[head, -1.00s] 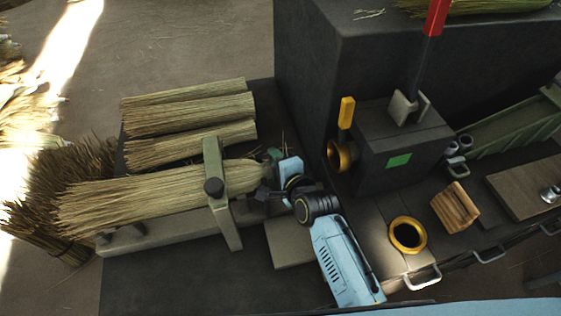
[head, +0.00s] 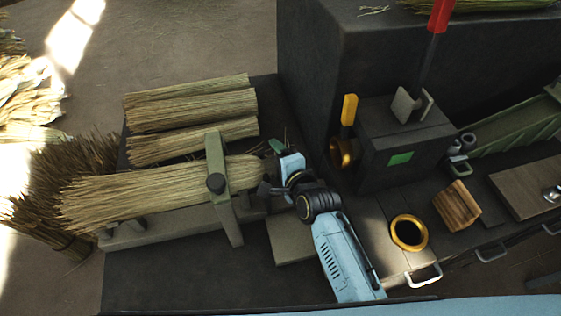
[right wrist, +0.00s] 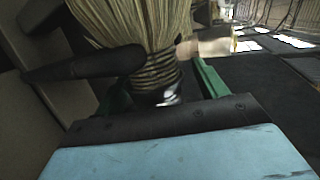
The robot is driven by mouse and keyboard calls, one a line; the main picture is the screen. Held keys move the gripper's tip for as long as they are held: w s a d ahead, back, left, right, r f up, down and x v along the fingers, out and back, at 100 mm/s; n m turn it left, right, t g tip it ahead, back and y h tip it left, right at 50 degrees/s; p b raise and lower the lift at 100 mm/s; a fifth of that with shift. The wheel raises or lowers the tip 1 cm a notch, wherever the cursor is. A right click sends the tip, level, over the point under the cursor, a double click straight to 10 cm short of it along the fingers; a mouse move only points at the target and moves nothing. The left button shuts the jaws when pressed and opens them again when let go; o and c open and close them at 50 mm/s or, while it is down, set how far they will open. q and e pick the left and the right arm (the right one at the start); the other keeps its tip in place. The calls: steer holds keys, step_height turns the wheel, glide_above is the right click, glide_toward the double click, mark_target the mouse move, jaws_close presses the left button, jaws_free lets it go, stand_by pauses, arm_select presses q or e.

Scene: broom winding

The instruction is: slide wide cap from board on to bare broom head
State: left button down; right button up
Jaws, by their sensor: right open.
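A straw broom head (head: 150,195) lies in a holder, under an upright clamp bar (head: 217,175), its bound end to the right. My right gripper (head: 270,168) is at that end, jaws open. In the right wrist view its green fingers (right wrist: 162,92) stand on either side of the bound neck (right wrist: 152,72). A dark shiny piece (right wrist: 168,95), perhaps the cap, shows at the neck's end between the fingers; I cannot tell how far it covers the straw. The small board (head: 290,240) below the gripper looks bare. My left gripper is not in view.
Straw bundles (head: 195,110) lie behind the broom. A dark machine box (head: 400,150) with a yellow handle (head: 349,109) stands to the right. A gold ring (head: 408,232) and a wooden block (head: 457,206) lie in front of it.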

steer(key=p+v, duration=0.2)
steer(key=v, duration=1.1)
steer(key=shift+s, duration=0.2)
